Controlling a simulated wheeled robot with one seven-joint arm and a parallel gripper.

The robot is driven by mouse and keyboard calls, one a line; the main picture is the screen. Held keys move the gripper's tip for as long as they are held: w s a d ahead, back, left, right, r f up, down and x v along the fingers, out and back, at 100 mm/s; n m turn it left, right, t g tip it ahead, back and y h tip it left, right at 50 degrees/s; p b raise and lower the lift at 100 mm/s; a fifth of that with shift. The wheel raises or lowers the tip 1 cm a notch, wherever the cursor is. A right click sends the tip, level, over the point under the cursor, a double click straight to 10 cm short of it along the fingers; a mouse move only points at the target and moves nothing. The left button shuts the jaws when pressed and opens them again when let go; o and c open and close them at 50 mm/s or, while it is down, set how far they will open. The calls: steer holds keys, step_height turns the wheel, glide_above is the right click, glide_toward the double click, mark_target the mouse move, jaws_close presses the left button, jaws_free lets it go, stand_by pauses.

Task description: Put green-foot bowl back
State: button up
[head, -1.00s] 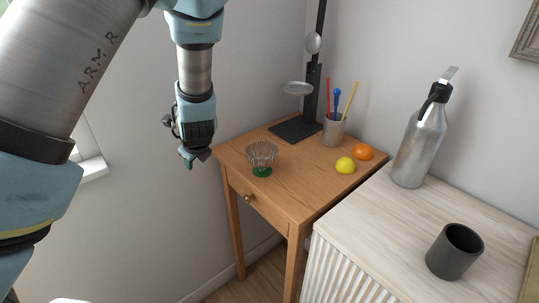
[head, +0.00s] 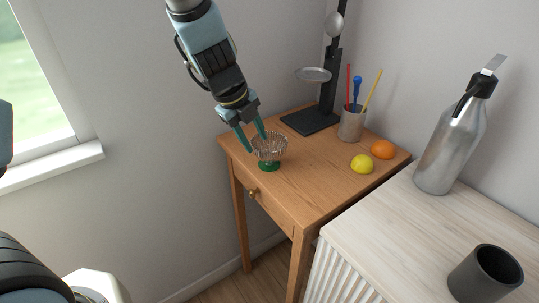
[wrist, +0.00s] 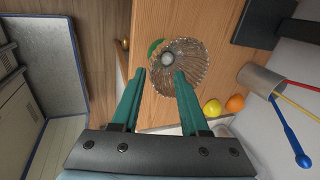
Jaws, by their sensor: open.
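A cup of utensils (head: 352,124), a lemon (head: 362,164) and an orange (head: 383,149) stand to the right. A metal bottle (head: 452,140) and a dark cup (head: 485,274) are on the pale cabinet.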

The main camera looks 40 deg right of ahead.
mark_target(256, 148)
steer(key=shift+a+b+x, duration=0.2)
steer(key=shift+b+x, duration=0.05)
steer(key=shift+x, duration=1.1)
steer(key=shift+a+b+x, duration=0.15)
steer(key=shift+b+x, duration=0.1)
steer(key=shift+x, duration=1.1)
steer(key=shift+s+f, duration=0.1)
steer(key=shift+f, duration=0.05)
jaws_close()
